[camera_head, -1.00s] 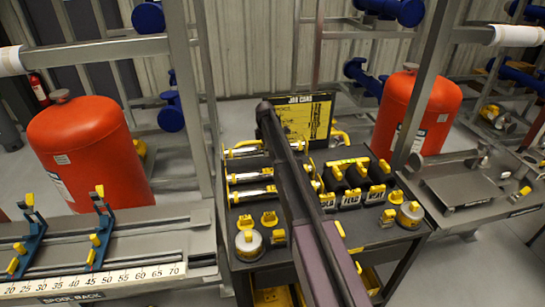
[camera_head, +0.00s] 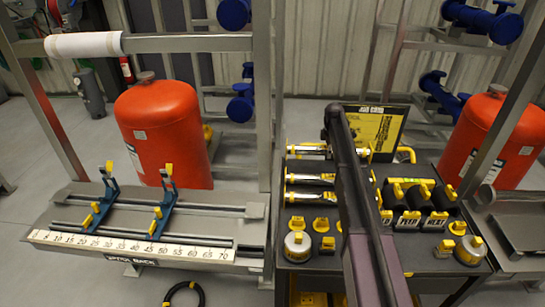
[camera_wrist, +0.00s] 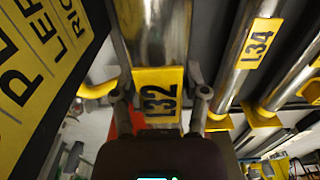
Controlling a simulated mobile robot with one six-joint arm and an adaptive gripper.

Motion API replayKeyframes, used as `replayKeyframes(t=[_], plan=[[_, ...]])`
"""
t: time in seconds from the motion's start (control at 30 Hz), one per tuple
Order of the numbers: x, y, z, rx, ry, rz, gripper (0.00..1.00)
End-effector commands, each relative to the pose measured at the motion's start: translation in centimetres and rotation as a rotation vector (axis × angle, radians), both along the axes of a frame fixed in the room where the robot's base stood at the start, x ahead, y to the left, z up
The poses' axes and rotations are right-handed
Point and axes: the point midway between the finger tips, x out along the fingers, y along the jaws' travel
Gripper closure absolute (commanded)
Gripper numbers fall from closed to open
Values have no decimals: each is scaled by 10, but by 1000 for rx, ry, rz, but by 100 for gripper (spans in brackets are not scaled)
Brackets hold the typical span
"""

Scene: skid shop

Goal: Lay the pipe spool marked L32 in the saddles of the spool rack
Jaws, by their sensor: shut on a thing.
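The pipe spool marked L32 (camera_wrist: 155,35) is a shiny metal pipe with a yellow label in the wrist view. My gripper (camera_wrist: 160,110) is shut on it, with one finger on each side near the label. In the head view my arm covers the gripper's end, and I cannot tell there whether the spool is clear of the cart. The spool rack (camera_head: 75,222) stands at the left in the head view. Its two blue saddles with yellow tips, the left saddle (camera_head: 103,200) and the right saddle (camera_head: 162,208), stand upright and empty on rails behind a numbered scale.
A spool marked L34 (camera_wrist: 250,60) lies beside L32 in the wrist view. The dark cart (camera_head: 300,262) holds spools, black blocks and round gauges. A job card (camera_head: 372,132) stands behind it. A grey upright (camera_head: 264,110) rises between rack and cart. Red tanks stand behind.

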Motion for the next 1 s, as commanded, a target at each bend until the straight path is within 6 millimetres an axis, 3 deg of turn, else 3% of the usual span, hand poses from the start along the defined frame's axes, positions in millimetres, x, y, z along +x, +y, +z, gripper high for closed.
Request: replayKeyframes(t=[0.37, 1.0], plan=[[0, 0, 32, 0, 0, 0, 100], [0, 0, 127, 0, 0, 0, 100]])
